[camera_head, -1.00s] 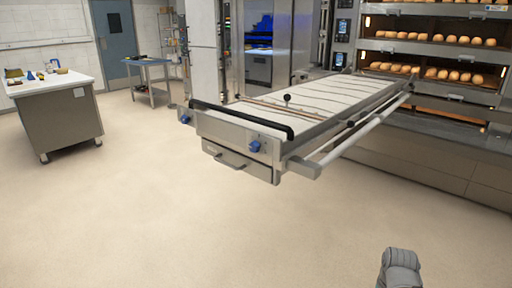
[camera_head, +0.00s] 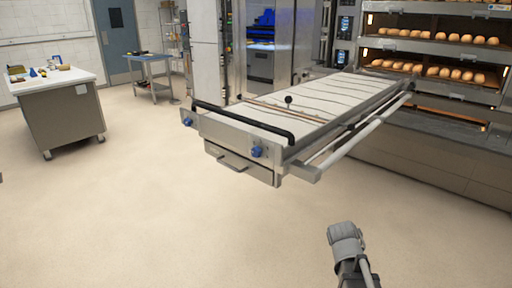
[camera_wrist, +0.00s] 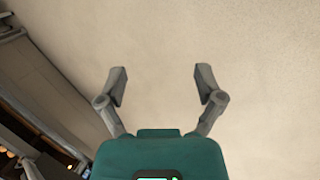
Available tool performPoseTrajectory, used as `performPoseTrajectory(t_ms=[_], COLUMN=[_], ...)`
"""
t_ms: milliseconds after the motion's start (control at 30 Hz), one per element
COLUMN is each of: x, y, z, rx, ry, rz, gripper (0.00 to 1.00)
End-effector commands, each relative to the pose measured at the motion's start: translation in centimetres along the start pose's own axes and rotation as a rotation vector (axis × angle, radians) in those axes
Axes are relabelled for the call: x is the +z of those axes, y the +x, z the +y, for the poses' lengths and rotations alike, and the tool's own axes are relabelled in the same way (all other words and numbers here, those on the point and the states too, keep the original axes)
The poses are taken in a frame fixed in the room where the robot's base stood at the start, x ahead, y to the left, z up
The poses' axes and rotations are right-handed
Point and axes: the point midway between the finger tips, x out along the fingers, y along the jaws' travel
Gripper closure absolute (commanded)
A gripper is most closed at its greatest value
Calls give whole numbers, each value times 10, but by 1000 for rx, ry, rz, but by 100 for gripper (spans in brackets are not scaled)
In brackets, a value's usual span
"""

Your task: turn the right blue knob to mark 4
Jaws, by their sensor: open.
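The right blue knob (camera_head: 257,152) is on the front panel of the oven loader (camera_head: 225,135), near its right end. A second blue knob (camera_head: 187,122) is at the panel's left end. The knobs' marks are too small to read. In the wrist view my gripper (camera_wrist: 160,85) is open and empty, with bare floor beyond its fingers. In the head view part of my arm shows at the lower right, well apart from the knob and nearer to me.
A black handle bar (camera_head: 243,121) runs along the loader's front top edge, and a drawer handle (camera_head: 232,162) sticks out below. Deck ovens with bread (camera_head: 440,71) stand at the right. A worktable (camera_head: 60,110) stands at the left. The floor before the loader is clear.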

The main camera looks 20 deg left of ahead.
Motion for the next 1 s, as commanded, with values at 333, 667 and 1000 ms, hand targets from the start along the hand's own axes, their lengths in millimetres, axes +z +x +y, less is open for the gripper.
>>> performPoseTrajectory(t_ms=[333, 667, 1000], x=[-67, -125, -173], y=[-85, -182, -299], z=[-15, -50, -113], rx=[316, 637, 995], ry=[-440, -822, -1159], rz=[-14, -66, -167], gripper=[14, 14, 14])
